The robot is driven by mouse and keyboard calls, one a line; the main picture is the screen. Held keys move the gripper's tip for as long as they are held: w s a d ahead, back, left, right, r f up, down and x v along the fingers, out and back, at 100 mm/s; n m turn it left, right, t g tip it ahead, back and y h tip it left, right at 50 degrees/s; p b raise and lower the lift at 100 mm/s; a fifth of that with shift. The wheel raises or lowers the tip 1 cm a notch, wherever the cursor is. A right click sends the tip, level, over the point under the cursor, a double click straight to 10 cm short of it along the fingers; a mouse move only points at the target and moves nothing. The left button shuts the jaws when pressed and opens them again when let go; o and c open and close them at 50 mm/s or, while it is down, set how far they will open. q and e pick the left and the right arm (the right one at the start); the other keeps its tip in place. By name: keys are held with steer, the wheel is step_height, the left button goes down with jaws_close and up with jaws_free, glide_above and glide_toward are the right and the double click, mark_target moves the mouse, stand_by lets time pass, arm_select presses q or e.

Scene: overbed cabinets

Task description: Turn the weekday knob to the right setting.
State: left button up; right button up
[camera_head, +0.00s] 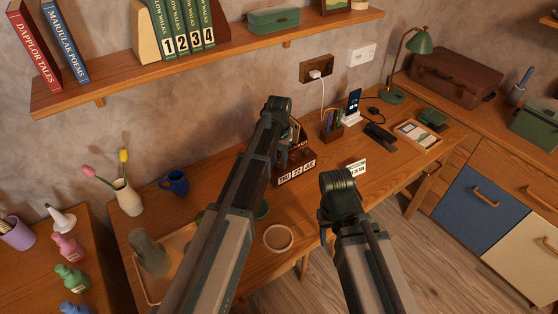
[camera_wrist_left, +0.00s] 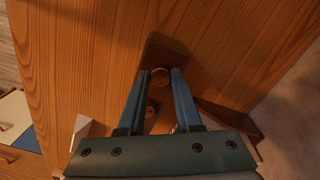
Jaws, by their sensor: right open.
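A dark wooden desk calendar (camera_head: 297,174) stands on the desk with weekday, day and month windows; the weekday looks like THU, but the lettering is small. My left gripper (camera_head: 283,160) is at the calendar's back, partly hidden by its own arm. A second brass knob (camera_wrist_left: 151,110) shows closer to the wrist. A small white card (camera_head: 356,168) with tiny print stands right of the calendar. My right gripper (camera_head: 327,235) is open, low over the desk's front.
A blue mug (camera_head: 174,182) and tulip vase (camera_head: 128,199) stand left of the calendar. A pen holder (camera_head: 332,130), phone stand (camera_head: 352,117) and lamp (camera_head: 418,45) stand at the back right. A shelf (camera_head: 230,37) with books runs above. A cream ring-shaped item (camera_head: 278,238) lies in front.

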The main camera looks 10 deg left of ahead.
mark_target(279, 163)
arm_select(q)
steer(key=o, duration=0.4)
step_height(279, 163, up, 14)
steer(key=p, duration=1.3)
steer(key=shift+f+p, duration=0.1)
steer(key=shift+p, duration=0.3)
steer(key=shift+y, duration=0.6)
steer(key=s+d, duration=0.2)
steer(key=s, duration=0.7)
steer(key=s+d, duration=0.3)
steer(key=s, duration=0.5)
steer(key=s+d, duration=0.3)
steer(key=s, duration=0.6)
steer(key=shift+s, duration=0.3)
